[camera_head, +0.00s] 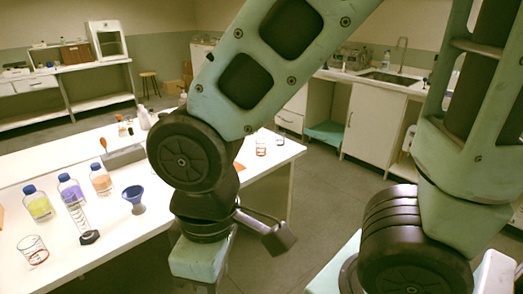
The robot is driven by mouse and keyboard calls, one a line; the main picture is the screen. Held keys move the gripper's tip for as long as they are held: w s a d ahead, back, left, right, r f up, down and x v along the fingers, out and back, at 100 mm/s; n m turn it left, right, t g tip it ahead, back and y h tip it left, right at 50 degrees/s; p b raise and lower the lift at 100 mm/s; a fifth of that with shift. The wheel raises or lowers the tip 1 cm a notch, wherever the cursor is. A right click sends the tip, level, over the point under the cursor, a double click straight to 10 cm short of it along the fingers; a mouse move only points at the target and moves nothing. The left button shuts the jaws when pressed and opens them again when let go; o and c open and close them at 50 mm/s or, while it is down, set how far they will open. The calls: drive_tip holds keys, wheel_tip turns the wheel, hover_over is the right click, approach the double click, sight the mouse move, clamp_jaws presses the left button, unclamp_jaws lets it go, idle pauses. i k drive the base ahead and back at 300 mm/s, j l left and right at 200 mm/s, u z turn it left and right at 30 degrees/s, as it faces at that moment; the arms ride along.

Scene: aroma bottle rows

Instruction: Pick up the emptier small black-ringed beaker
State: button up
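Small glass beakers stand on the white table. One with a red ring (261,146) is near the table's right end. A smaller glass vessel (280,140) stands just right of it; its ring colour and fill are too small to tell. A larger beaker with a red band (33,250) stands at the front left. I cannot make out a clear black ring on any beaker. My gripper (204,262) hangs down at the table's front edge, left of and nearer than the right-end beakers. Its fingers do not show clearly, and my arm hides part of the table.
Blue-capped bottles with yellow (38,206), purple (69,189) and orange (101,181) liquid stand at left. A measuring cylinder (80,220) and a blue funnel (133,198) stand near them. A grey box (123,158) is behind. Floor (325,185) is clear right of the table.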

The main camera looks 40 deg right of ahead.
sight(280, 135)
drive_tip(key=i+l, duration=0.1)
drive_tip(key=l, duration=0.3)
drive_tip(key=i+l, duration=0.15)
drive_tip(key=l, duration=0.3)
drive_tip(key=i+l, duration=0.1)
drive_tip(key=l, duration=0.3)
drive_tip(key=i+l, duration=0.1)
drive_tip(key=l, duration=0.3)
drive_tip(key=i+l, duration=0.15)
drive_tip(key=l, duration=0.3)
drive_tip(key=z, duration=0.05)
